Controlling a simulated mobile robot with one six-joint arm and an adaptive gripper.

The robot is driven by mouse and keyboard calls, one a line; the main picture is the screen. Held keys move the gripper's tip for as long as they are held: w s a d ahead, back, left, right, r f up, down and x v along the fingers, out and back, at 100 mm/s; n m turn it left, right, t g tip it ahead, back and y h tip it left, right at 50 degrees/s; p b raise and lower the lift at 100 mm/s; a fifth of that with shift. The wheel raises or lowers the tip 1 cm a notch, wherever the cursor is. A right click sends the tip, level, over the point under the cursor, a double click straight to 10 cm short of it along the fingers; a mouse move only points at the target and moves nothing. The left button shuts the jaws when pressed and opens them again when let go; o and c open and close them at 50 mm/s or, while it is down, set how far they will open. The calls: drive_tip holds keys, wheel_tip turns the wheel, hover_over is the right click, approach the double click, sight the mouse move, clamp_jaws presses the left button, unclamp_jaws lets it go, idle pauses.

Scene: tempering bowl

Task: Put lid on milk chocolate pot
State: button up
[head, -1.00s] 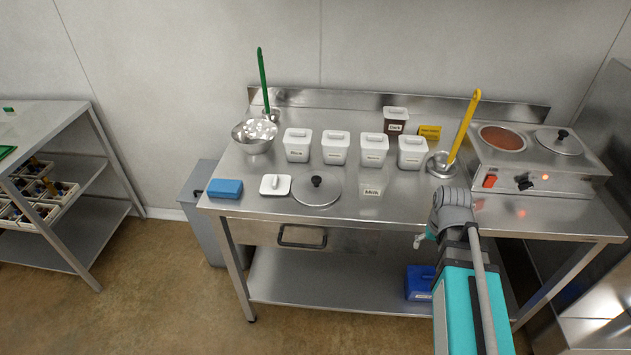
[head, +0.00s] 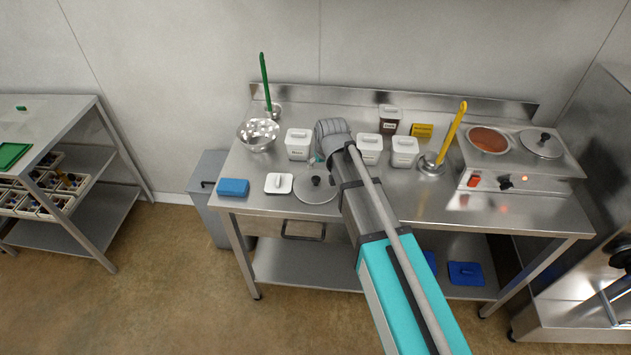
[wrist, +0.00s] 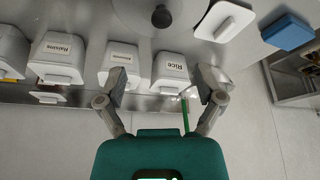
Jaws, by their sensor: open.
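The warmer (head: 520,182) at the right of the table has an open pot of reddish-brown chocolate (head: 489,140). Beside it a steel lid with a black knob (head: 542,143) covers another well. A loose round steel lid with a black knob (head: 313,195) lies flat near the table's front edge; it also shows at the top of the wrist view (wrist: 135,12). My gripper (wrist: 164,88) is open and empty, with its fingers apart over the table by the white tubs. In the head view my arm mostly hides the gripper.
White tubs, including one marked Rice (head: 298,143), stand in a row behind the loose lid. A small white lid (head: 279,183) and a blue block (head: 233,187) lie to its left. A yellow-handled ladle (head: 452,132) stands left of the warmer. A steel bowl (head: 257,143) is back left.

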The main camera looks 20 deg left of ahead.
sight(316, 178)
drive_tip(key=shift+a+f, duration=0.1)
drive_tip(key=shift+a, duration=0.05)
idle(0.3)
drive_tip(key=b+x, duration=0.8)
drive_tip(key=shift+f, duration=0.2)
drive_tip(key=shift+w, duration=0.1)
idle(0.5)
drive_tip(key=shift+b+x, duration=2.4)
drive_tip(key=shift+x, duration=0.2)
drive_tip(key=shift+w+a, duration=0.1)
drive_tip(key=shift+r, duration=0.1)
clamp_jaws()
